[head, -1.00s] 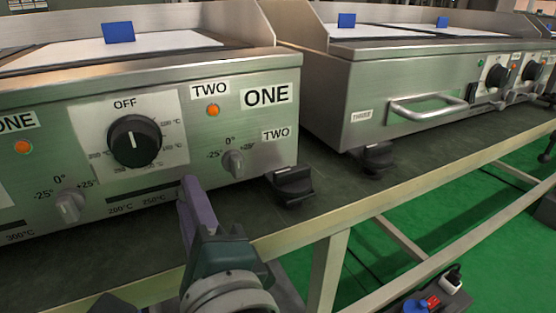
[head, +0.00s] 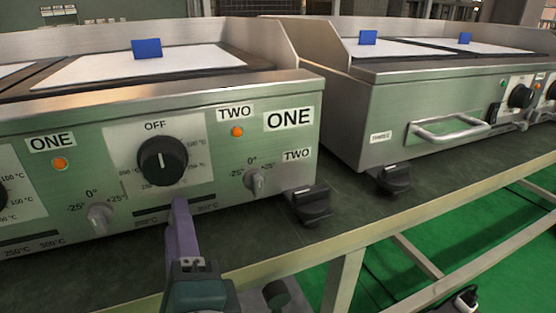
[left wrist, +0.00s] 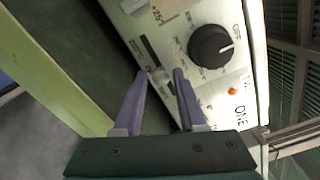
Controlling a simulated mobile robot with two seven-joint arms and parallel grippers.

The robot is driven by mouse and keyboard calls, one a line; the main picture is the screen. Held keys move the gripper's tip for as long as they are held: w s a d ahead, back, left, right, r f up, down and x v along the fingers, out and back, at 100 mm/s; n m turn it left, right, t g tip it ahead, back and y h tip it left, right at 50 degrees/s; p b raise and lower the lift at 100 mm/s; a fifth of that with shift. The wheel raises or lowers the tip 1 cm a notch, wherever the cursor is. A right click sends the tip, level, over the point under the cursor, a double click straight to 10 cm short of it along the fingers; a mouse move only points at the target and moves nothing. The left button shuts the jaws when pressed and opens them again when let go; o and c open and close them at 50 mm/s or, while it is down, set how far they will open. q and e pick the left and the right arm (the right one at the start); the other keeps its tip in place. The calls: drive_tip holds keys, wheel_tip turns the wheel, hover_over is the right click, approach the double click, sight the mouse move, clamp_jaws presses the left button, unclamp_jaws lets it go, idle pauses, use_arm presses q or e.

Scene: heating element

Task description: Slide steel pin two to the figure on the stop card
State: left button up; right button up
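My left gripper (head: 180,204) has thin purple fingers at the lower edge of the griddle's front panel (head: 120,140), below the black knob (head: 162,160). In the left wrist view its fingers (left wrist: 160,72) are open. A small pale steel pin (left wrist: 159,76) shows between the fingertips, at a dark slot (left wrist: 149,48) in the panel; I see a gap beside it, and contact is not clear. The slot's temperature marks (head: 208,206) are partly hidden by the fingers in the head view. I cannot make out a stop card with a figure. My right gripper is not in view.
Small grey knobs (head: 100,217) and (head: 255,180) flank the slot. An orange lamp (head: 237,131) is above right. Black feet (head: 309,204) stand on the dark bench (head: 350,215). A second griddle (head: 365,120) with a bar handle (head: 450,132) is at right.

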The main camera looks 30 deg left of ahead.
use_arm(q)
drive_tip(key=shift+o, duration=1)
drive_tip(key=v, duration=1)
